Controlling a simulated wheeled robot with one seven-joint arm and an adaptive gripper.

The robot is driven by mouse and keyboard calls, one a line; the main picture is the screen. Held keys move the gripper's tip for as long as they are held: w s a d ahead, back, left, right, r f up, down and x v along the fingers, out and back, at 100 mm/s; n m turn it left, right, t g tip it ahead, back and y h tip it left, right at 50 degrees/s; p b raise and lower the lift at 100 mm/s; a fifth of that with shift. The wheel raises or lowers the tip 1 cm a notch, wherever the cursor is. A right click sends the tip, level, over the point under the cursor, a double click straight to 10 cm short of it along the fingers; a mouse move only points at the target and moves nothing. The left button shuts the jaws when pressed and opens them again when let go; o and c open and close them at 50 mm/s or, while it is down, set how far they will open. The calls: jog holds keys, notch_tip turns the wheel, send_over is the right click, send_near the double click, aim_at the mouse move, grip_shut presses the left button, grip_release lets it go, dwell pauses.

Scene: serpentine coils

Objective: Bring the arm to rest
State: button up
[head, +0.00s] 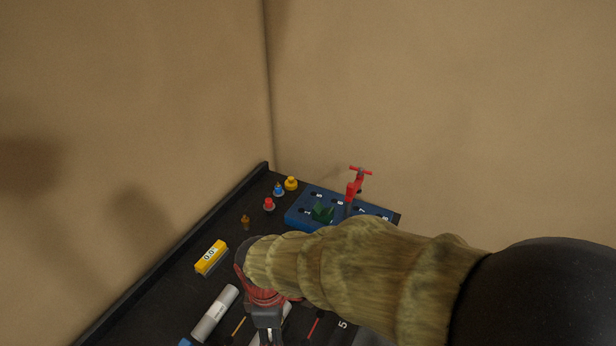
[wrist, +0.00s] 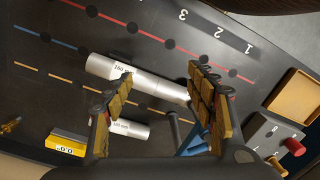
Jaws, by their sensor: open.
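My arm, in a mottled olive-brown sleeve, reaches from the right across the head view. My gripper (head: 267,330) points down over the dark table there, partly cut off by the lower edge. In the wrist view my gripper (wrist: 157,88) is open, its two padded fingers wide apart. A silver cylinder (wrist: 145,81) with a printed label lies on the table below and between the fingers. A shorter silver cylinder (wrist: 130,129) lies nearer, beside the left finger. I see nothing held between the pads.
A blue numbered block (head: 302,217) with a red-handled valve (head: 355,184) stands at the back. The wrist view shows an open tan tray (wrist: 297,98) and a grey red-knobbed box (wrist: 270,138). Walls stand close behind.

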jog(key=s+d+r+m+t+b, duration=0.1)
jog(key=d+r+m+t, duration=0.1)
jog(key=d+r+m, duration=0.2)
jog(key=s+d+r+m+t+b, duration=0.1)
jog(key=d+r+m, duration=0.4)
jog(key=d, duration=0.8)
jog(key=s+d+r+m+t+b, duration=0.1)
jog(key=d+r+m+t+b, duration=0.2)
jog(key=d+r+m, duration=0.2)
jog(key=d+m, duration=0.3)
jog(key=d, duration=0.1)
jog(key=shift+s+r+m, duration=0.25)
jog(key=shift+m, duration=0.05)
jog(key=shift+d, duration=0.1)
